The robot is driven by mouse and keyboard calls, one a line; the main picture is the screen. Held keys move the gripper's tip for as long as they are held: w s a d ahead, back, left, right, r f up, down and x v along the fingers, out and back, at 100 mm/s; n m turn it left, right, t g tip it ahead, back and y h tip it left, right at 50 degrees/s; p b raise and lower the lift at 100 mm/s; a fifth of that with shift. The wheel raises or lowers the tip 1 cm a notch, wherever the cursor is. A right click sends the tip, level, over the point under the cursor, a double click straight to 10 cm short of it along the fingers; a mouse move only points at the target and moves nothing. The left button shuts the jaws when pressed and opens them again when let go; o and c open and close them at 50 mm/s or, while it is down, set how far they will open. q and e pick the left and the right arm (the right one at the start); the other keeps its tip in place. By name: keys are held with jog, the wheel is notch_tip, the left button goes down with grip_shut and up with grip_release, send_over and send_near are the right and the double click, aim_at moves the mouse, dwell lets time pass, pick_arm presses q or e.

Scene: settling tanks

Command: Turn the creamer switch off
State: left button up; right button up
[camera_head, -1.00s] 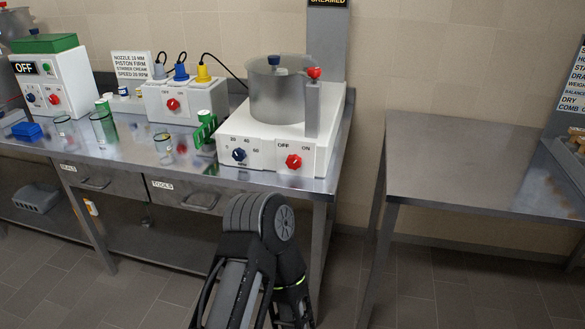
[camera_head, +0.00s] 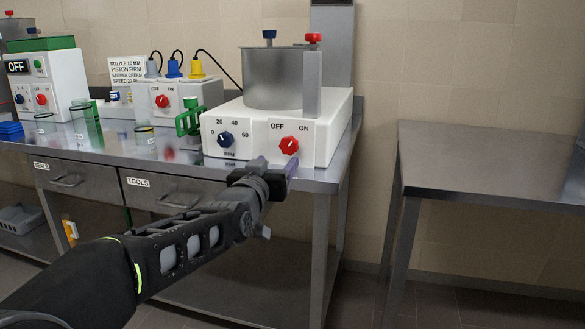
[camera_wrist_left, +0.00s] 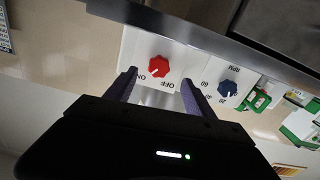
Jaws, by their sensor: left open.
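The creamer is a white box (camera_head: 245,150) with a grey metal pot on top, standing on a steel table. Its red switch knob (camera_head: 289,146) is on the front, between OFF on the left and ON on the right. In the left wrist view the same red knob (camera_wrist_left: 159,66) shows upside down, its pale mark seeming to point toward ON. My left gripper (camera_head: 276,166) is open and empty just in front of and below the knob. In the left wrist view its fingers (camera_wrist_left: 158,88) point toward the knob, one to each side, seemingly short of it. My right gripper is not in view.
A blue RPM knob (camera_head: 226,139) sits left of the switch. A green-handled item (camera_head: 189,121) stands left of the creamer. Another machine with a red knob (camera_head: 162,101) stands further left. A bare steel table (camera_head: 480,165) is at the right, across a gap.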

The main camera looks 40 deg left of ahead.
aim_at(288, 149)
pick_arm(q)
jog(key=shift+w+r, duration=0.1)
jog(key=shift+r, duration=0.15)
jog(key=shift+w+a, duration=0.1)
jog(key=shift+w, duration=0.05)
jog(key=x, duration=0.7)
jog(key=shift+w+a+f, duration=0.1)
jog(key=shift+w, duration=0.2)
grip_shut()
dwell(0.5)
